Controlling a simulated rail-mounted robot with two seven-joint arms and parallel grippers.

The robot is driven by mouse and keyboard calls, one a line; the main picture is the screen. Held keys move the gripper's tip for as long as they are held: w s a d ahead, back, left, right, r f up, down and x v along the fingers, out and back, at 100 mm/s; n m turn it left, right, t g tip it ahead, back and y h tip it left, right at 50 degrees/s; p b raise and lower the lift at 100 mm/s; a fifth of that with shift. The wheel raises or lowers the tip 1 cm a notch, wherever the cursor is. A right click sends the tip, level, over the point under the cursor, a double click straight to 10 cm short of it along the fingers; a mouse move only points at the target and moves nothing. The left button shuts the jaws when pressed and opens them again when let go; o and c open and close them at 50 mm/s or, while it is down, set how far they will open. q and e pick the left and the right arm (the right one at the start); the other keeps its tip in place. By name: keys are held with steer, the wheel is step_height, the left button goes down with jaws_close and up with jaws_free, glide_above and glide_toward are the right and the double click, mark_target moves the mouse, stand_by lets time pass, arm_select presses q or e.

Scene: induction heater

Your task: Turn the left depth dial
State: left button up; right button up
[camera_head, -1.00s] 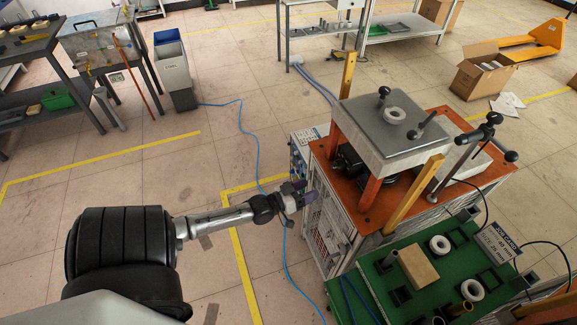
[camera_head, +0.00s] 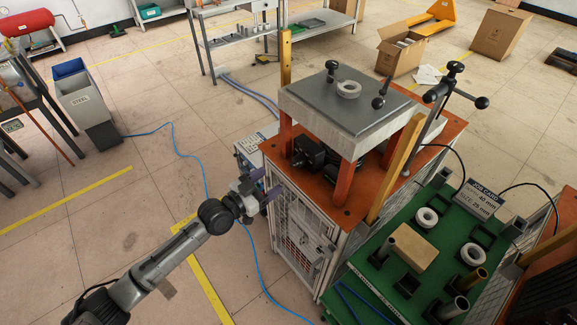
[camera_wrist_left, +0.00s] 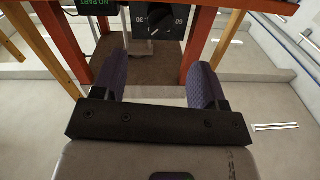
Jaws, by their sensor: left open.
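A black dial (camera_wrist_left: 158,18) with white numbers shows at the top of the left wrist view, cut off by the frame edge. It lies ahead of my fingers and apart from them. In the head view a black unit (camera_head: 308,152) sits on the orange deck under the grey top plate; its dial face is not clear. My left gripper (camera_head: 266,188) is open and empty beside the heater's left side, just below deck level. Its two purple fingers also show apart in the left wrist view (camera_wrist_left: 160,80). My right gripper is out of view.
The heater's orange posts (camera_head: 345,182) and yellow bars (camera_head: 397,170) stand around the unit. The grey top plate (camera_head: 345,105) overhangs it. A green table (camera_head: 365,262) with white rings and a tan block adjoins at right. Open floor lies left of the heater.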

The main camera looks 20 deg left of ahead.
mark_target(293, 165)
arm_select(q)
steer(key=b+x, duration=0.2)
steer(key=x, duration=0.8)
steer(key=shift+w, duration=0.15)
steer(key=c, duration=0.9)
steer(key=n, duration=0.4)
steer(key=shift+n, duration=0.3)
steer(key=o, duration=0.9)
